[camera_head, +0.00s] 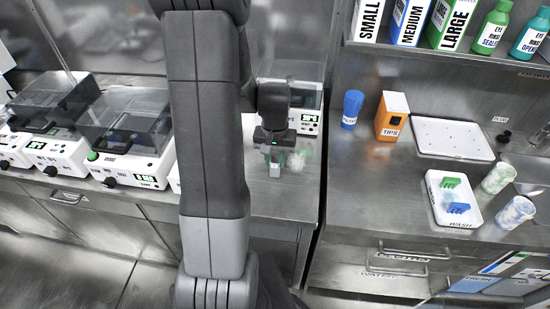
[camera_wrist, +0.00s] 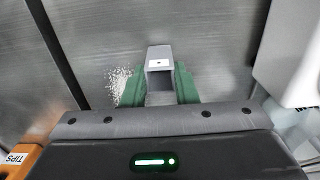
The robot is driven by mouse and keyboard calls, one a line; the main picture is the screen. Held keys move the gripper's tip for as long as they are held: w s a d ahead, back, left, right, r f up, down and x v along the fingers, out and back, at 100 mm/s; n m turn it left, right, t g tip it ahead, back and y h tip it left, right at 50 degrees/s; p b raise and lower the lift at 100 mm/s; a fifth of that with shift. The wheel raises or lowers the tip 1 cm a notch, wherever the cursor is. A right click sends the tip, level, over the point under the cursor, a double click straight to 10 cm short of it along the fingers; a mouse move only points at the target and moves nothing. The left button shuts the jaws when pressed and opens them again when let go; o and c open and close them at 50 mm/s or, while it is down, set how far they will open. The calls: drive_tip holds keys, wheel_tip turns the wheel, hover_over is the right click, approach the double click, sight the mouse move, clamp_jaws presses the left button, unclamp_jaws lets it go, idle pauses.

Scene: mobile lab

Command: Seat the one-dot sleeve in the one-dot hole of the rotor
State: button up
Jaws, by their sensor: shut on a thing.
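My gripper (camera_head: 274,152) is shut on a grey, square-sided hollow sleeve (camera_head: 275,169). In the wrist view the sleeve (camera_wrist: 160,53) sits between two green fingers and has a white label with one small dark dot. It is held over the steel bench; I cannot tell how high its lower end is. No rotor can be made out. Lidded machines, one at far left (camera_head: 50,105) and one beside it (camera_head: 125,140), stand left of my arm, and their insides are unclear through the dark, see-through lids.
A white machine (camera_head: 304,121) stands behind my gripper. A pale speckled patch (camera_wrist: 122,82) lies on the bench beside the sleeve. A gap divides this bench from the right-hand one, which holds a blue cup (camera_head: 352,107), an orange tips box (camera_head: 391,116) and a white tray (camera_head: 452,139).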

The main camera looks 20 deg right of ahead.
drive_tip(key=shift+f, duration=0.2)
drive_tip(key=o, duration=0.9)
drive_tip(key=shift+o, duration=0.2)
drive_tip(key=shift+r, duration=0.1)
